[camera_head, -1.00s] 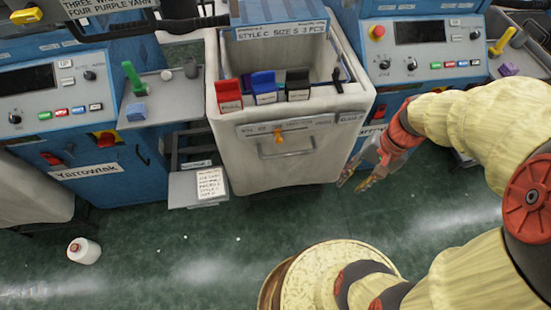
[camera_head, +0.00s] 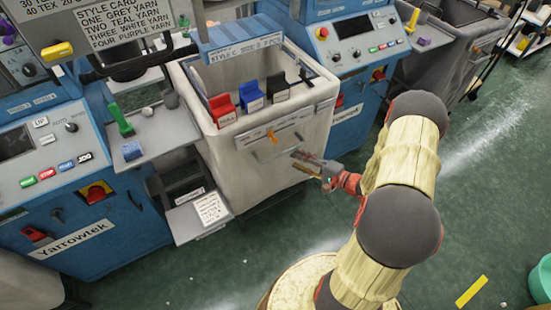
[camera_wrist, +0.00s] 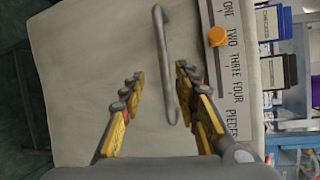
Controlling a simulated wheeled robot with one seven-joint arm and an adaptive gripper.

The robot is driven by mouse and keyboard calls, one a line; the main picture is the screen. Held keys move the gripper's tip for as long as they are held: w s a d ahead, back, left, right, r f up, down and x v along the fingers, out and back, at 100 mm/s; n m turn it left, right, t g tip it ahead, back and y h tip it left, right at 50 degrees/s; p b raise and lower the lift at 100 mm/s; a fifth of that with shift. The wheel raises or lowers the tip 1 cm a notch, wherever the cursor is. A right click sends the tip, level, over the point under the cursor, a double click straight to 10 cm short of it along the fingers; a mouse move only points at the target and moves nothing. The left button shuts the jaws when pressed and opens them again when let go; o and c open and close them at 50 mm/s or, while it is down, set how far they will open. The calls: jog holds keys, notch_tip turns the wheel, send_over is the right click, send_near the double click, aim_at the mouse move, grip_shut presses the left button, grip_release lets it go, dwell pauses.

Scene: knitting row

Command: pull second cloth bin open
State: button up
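A pale cloth bin (camera_head: 215,150) stands in the middle of the head view, between two blue machines. Its front carries a grey bar handle (camera_head: 275,150) below an orange slider on a label strip. My gripper (camera_head: 300,160) is just right of the handle in the head view. In the wrist view my gripper (camera_wrist: 160,76) is open, with a yellow-padded finger on each side. The handle (camera_wrist: 168,70) shows between the fingertips, closer to the right one. Whether the fingers touch it cannot be told. The bin front (camera_wrist: 90,60) fills much of the wrist view.
A grey shelf with a paper card (camera_head: 208,208) juts out left of the bin. Another grey bin (camera_head: 440,55) stands at the right. Green floor (camera_head: 480,180) is open in front and to the right.

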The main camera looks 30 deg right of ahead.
aim_at(283, 153)
jog(key=shift+n, duration=0.6)
jog(key=b+x, duration=0.1)
jog(key=x, duration=0.3)
jog(key=b+x, duration=0.1)
jog(key=x, duration=0.3)
jog(key=shift+w+d+r, duration=0.1)
jog(key=shift+d+r, duration=0.1)
jog(key=shift+r, duration=0.05)
jog(key=c, duration=0.8)
grip_shut()
